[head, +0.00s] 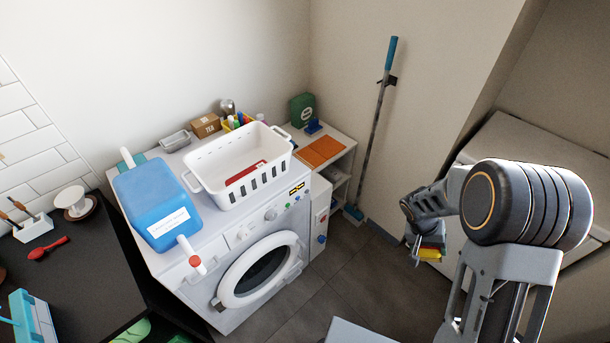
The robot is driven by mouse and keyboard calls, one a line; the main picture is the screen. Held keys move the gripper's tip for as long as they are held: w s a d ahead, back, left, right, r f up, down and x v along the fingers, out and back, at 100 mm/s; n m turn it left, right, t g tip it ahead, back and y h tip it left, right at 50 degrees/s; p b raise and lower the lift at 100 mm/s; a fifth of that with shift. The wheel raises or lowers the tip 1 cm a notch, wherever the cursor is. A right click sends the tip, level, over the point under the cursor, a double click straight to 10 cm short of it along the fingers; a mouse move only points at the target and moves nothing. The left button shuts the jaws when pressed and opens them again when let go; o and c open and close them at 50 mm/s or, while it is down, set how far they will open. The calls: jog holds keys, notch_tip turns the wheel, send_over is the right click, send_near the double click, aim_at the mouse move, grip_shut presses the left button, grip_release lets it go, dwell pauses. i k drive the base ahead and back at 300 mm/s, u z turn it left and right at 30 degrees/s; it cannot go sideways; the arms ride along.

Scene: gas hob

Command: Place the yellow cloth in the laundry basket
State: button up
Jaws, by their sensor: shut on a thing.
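The white laundry basket (238,165) stands upright on top of the washing machine, with a red item (246,172) inside it. My gripper (429,250) is at the right, held out above the floor and well apart from the basket. It is shut on the yellow cloth (430,253), of which only a small yellow part shows below the fingers. The rest of the cloth is hidden by the gripper.
A blue container (158,205) lies on the washing machine (262,272) left of the basket. A box (206,125) and bottles stand behind it. An orange cloth (321,151) lies on the shelf unit to its right. A mop (376,130) leans on the wall. The floor between is clear.

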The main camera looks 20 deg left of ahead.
aim_at(247, 168)
jog(key=u, duration=1.85)
